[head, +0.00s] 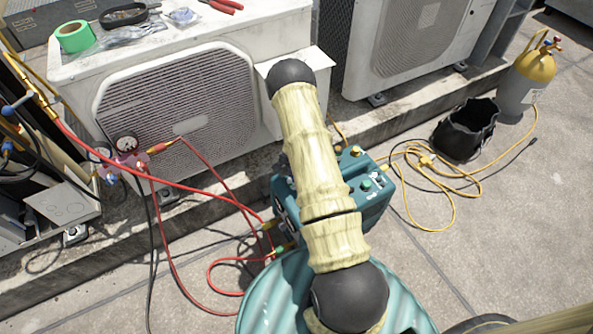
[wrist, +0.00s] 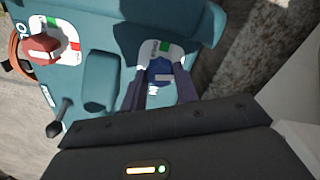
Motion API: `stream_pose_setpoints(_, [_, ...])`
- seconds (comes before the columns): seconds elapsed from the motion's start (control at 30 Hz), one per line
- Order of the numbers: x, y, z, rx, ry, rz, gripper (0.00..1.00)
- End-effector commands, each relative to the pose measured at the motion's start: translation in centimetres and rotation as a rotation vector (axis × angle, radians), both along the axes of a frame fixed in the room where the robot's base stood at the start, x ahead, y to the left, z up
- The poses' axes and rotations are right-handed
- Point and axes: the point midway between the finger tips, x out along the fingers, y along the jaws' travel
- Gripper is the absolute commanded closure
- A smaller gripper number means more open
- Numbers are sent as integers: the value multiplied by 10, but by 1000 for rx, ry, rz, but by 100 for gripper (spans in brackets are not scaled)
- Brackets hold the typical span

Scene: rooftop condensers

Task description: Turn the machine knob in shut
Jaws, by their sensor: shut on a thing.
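The teal machine (head: 375,190) stands on the paving in front of the condensers, partly hidden behind my arm in the head view. In the wrist view its panel (wrist: 100,93) fills the upper left. A blue knob (wrist: 159,72) sits on a green, white and red label. My gripper (wrist: 163,80) has its two dark fingers on either side of the blue knob and is shut on it. A red knob (wrist: 40,47) on a similar label is to the left, apart from the gripper. My gripper is hidden behind my arm in the head view.
Red hoses (head: 210,200) run from a gauge manifold (head: 125,160) to the machine. A yellow hose (head: 450,200) coils on the paving at right. A black bucket (head: 466,130) and a yellow-topped cylinder (head: 528,80) stand beyond. Condenser units (head: 180,105) line the back.

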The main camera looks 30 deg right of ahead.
Motion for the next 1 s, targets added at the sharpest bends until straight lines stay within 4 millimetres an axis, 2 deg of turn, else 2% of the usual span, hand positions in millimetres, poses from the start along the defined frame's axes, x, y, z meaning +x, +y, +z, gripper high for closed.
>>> stream_pose_setpoints(0.33, [0, -2, 1, -3, -1, -169, 93])
stream_pose_setpoints(0.83, [0, -2, 0, -2, 1, -197, 93])
stream_pose_setpoints(0.87, [0, -1, 0, -2, 1, -197, 66])
stream_pose_setpoints(0.93, [0, -1, 0, -2, 1, -196, 53])
stream_pose_setpoints(0.97, [0, -1, 0, -2, 1, -196, 48])
stream_pose_setpoints(1.0, [0, -1, 0, -1, 0, -195, 48])
